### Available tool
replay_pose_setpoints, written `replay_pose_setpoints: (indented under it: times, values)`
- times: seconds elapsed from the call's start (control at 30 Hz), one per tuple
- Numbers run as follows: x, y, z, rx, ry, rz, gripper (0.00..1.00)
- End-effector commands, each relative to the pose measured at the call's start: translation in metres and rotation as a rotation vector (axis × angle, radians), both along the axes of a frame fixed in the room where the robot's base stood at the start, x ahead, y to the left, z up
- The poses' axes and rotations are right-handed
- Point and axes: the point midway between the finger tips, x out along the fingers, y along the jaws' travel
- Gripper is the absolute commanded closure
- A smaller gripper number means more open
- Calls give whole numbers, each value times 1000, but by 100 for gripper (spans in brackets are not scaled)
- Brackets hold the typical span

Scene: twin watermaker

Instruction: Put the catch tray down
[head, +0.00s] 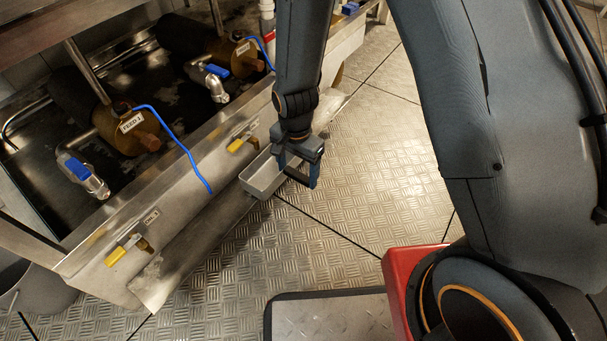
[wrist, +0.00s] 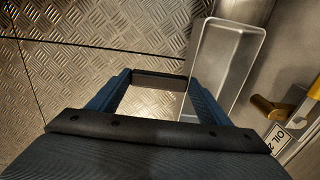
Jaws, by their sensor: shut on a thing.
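The catch tray (head: 258,182) is a shallow, pale metal rectangular pan. In the head view it is beside the lower front of the metal frame, below a yellow-handled valve. My gripper (head: 298,179) is at its right side, pointing down, with a dark bar across its blue fingers. In the wrist view the tray (wrist: 229,62) is right of the fingers, and its near end passes behind the right finger. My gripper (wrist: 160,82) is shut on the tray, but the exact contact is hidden. I cannot tell whether the tray touches the floor. The tray looks empty.
The metal frame with yellow-handled drain valves (head: 118,254) runs along the left. A sloping metal sheet (head: 185,245) lies along its foot. A grey bucket (head: 35,288) stands at lower left. The patterned metal floor (head: 375,170) is clear right of the tray.

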Motion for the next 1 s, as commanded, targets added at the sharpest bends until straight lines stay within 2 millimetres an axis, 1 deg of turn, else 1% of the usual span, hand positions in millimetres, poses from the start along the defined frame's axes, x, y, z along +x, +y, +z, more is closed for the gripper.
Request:
replay_pose_setpoints:
  times: [0.2, 0.43, 0.7, 1.0]
  values:
    - [10, 13, 1, 0, -1, 2, 71]
    - [18, 23, 1, 1, -1, 1, 71]
    - [21, 27, 0, 1, -1, 0, 71]
    - [21, 27, 0, 1, -1, 1, 71]
